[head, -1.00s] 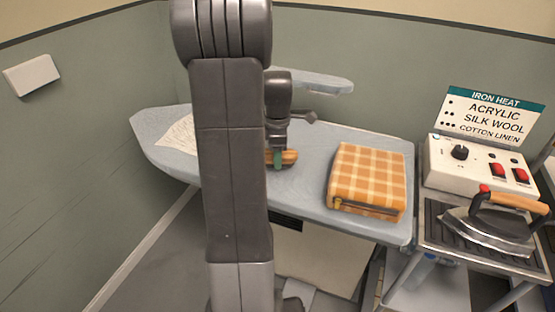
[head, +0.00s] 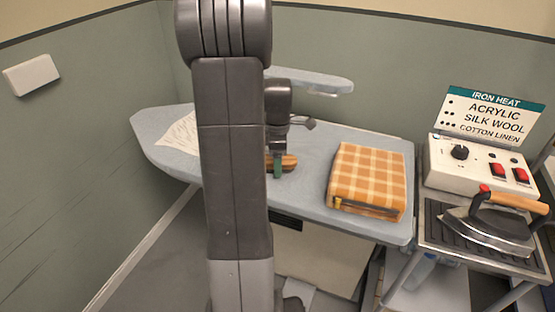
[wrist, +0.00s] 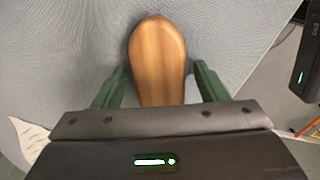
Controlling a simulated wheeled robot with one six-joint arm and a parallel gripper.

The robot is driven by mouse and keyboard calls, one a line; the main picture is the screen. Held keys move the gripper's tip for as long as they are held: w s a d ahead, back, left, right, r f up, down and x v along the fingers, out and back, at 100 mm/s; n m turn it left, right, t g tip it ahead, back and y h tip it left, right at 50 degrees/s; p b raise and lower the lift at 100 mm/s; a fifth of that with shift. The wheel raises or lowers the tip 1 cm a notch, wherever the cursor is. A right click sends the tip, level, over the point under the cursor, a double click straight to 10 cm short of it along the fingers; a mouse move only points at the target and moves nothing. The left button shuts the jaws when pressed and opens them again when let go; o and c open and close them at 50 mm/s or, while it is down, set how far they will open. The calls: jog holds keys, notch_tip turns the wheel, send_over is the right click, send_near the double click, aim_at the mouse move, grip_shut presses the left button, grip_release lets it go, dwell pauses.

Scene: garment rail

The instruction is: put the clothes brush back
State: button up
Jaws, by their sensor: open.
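The clothes brush (wrist: 157,60) lies on the grey ironing board (head: 330,140), its rounded brown wooden back facing up. In the head view the brush (head: 289,162) shows just right of my arm, which hides its left part. My gripper (wrist: 158,85) is open above the brush, with one green finger on each side of it and gaps between fingers and wood. In the head view my gripper (head: 278,170) is at the brush, one green finger in front of it. I cannot tell how far down the fingers reach.
A folded orange plaid cloth item (head: 368,178) lies right of the brush on the board. A paper sheet (head: 180,134) lies at the left. An iron (head: 492,225) rests on a stand at the right, below a control box (head: 480,163). A small sleeve board (head: 315,82) stands behind.

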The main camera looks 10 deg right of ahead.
notch_tip(320, 180, up, 12)
dwell(0.4)
